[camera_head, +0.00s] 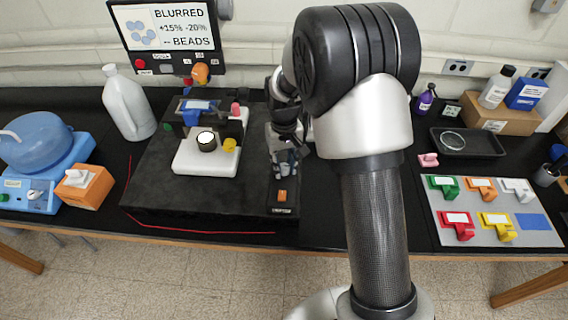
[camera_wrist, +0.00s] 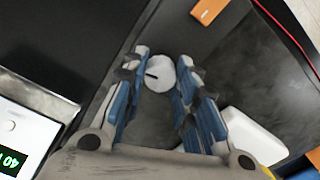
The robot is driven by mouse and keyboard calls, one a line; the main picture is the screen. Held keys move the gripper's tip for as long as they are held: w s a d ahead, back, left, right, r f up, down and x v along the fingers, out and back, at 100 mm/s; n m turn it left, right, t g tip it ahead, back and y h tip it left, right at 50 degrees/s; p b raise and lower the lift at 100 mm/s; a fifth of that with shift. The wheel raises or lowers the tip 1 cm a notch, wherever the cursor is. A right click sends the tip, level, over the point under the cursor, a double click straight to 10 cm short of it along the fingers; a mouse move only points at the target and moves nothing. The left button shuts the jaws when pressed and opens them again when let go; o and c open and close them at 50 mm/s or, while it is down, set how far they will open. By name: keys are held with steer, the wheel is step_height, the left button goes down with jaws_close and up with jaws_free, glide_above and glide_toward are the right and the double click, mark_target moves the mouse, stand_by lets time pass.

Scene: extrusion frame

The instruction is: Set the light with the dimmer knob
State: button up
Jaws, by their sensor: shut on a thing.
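The dimmer knob (camera_wrist: 160,73) is a pale round knob with a dark pointer line, seen from above in the wrist view. My gripper (camera_wrist: 163,62) has its blue-padded fingers on both sides of it and is shut on it. In the head view my gripper (camera_head: 285,168) reaches down at the right side of the dark platform, and its fingers hide the knob. The microscope (camera_head: 205,162) stands to its left with a white base and a bright round lit spot (camera_head: 207,139). The screen (camera_head: 170,30) reads "BLURRED +15% -20% -- BEADS".
An orange block (camera_head: 282,196) lies just in front of my gripper and shows in the wrist view (camera_wrist: 207,11). The white microscope base (camera_wrist: 254,135) is close by. A device with a green display (camera_wrist: 12,160) is at the wrist view's lower left. A clip board (camera_head: 530,239) lies right.

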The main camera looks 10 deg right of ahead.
mark_target(284, 166)
steer(key=shift+n, duration=0.4)
steer(key=o, duration=1.1)
steer(key=shift+r, duration=0.1)
step_height(284, 166, up, 12)
steer(key=shift+f, duration=0.1)
stand_by(1.0)
